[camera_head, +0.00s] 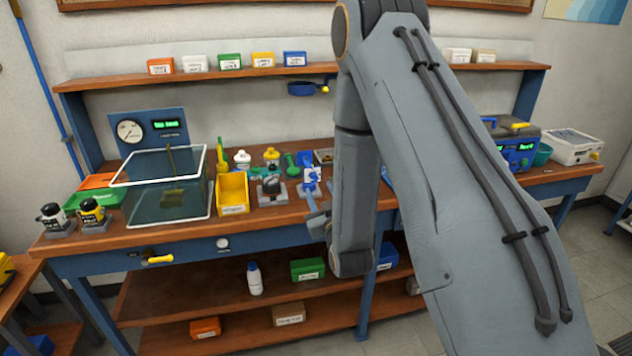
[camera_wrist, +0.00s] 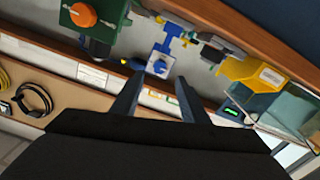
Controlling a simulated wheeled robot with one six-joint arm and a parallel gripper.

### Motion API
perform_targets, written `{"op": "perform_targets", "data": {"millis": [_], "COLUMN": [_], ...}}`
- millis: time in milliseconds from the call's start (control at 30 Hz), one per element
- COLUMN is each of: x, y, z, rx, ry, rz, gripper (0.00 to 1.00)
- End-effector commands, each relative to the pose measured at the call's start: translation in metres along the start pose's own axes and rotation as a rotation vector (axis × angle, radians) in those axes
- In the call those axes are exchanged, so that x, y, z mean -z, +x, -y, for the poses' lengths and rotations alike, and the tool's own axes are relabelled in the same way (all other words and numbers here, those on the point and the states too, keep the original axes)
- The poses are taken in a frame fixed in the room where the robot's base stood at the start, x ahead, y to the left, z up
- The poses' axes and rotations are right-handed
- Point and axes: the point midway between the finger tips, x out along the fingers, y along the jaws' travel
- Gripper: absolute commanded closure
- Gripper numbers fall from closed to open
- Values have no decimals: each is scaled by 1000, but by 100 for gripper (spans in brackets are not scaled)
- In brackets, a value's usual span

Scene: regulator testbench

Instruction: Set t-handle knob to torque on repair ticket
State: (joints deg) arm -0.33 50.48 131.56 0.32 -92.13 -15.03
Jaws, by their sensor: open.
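A blue T-shaped part (camera_wrist: 172,40) shows in the wrist view, with a blue round knob (camera_wrist: 159,66) on a light square plate beside it. In the head view a blue and white fixture (camera_head: 310,178), apparently the same one, stands on the bench just beyond my gripper. My gripper (camera_wrist: 160,79) is open and empty, its two fingers pointing toward this fixture, apart from it as far as I can tell. In the head view my gripper (camera_head: 318,216) is small and partly hidden by my arm at the bench's front edge. I cannot make out the repair ticket.
A glass tank (camera_head: 160,205) stands on the bench (camera_head: 110,237) at left, beside a yellow bin (camera_head: 232,192). Small fixtures and bottles crowd the middle. A blue digital device (camera_head: 514,145) stands at right. Labelled boxes line the upper shelf (camera_head: 120,79). My arm hides part of the bench.

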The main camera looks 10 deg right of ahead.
Motion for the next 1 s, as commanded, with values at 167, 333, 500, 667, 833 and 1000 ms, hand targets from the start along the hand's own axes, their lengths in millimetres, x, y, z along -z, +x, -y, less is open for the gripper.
{"op": "perform_targets", "data": {"millis": [167,333,500,667,833,1000], "x": [2,2,1,0,0,0], "y": [28,49,59,60,60,60], "z": [-1,-1,0,0,0,0], "rx": [0,0,0,0,0,0], "ry": [1,1,1,1,1,1], "rz": [0,0,1,1,1,1], "gripper": [59,59,59,59,73,100]}}
